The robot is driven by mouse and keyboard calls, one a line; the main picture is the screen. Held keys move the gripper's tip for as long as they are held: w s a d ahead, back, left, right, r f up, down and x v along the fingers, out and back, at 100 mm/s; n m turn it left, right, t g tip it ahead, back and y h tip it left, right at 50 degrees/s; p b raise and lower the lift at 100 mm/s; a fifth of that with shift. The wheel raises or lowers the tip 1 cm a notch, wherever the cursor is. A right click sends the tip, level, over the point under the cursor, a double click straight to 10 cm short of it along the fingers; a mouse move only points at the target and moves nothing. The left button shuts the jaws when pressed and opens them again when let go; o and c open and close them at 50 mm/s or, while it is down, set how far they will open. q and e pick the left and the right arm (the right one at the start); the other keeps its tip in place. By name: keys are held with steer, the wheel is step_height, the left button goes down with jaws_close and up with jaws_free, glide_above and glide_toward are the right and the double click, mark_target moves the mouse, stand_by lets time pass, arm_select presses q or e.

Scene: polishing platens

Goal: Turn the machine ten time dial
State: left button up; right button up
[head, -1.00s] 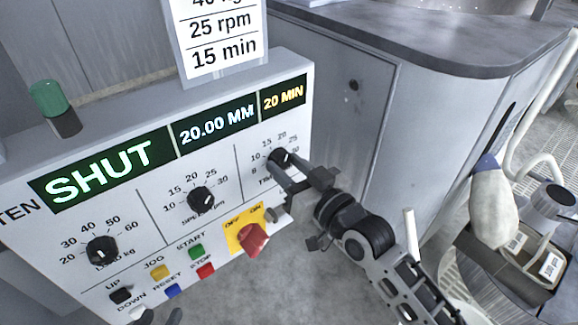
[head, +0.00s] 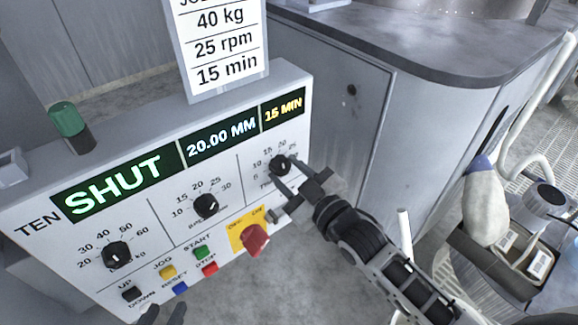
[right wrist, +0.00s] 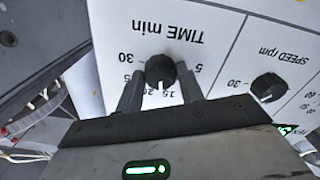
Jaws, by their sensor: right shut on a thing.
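The machine ten panel (head: 110,225) has a black time dial (head: 280,165) at its right end. The dial also shows in the right wrist view (right wrist: 160,70), under upside-down "TIME min" lettering. My right gripper (head: 286,176) is shut on this dial, one finger on each side in the right wrist view (right wrist: 160,84). The time display (head: 284,108) reads 15 MIN. The card (head: 222,45) above lists 40 kg, 25 rpm and 15 min. My left gripper (head: 164,314) shows only dark fingertips, apart, at the bottom edge.
The speed dial (head: 205,206) and load dial (head: 117,255) are to the left. A red OFF/ON switch (head: 255,239) sits just below my right gripper. Several coloured buttons line the lower panel. A green-topped post (head: 68,122) stands at the panel's upper left.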

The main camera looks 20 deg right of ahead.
steer(key=shift+n+p, duration=0.4)
steer(key=shift+n, duration=0.4)
steer(key=o, duration=1)
steer(key=v, duration=1.5)
steer(key=shift+s+d+r, duration=0.1)
steer(key=shift+s+d, duration=0.05)
steer(key=shift+s, duration=0.25)
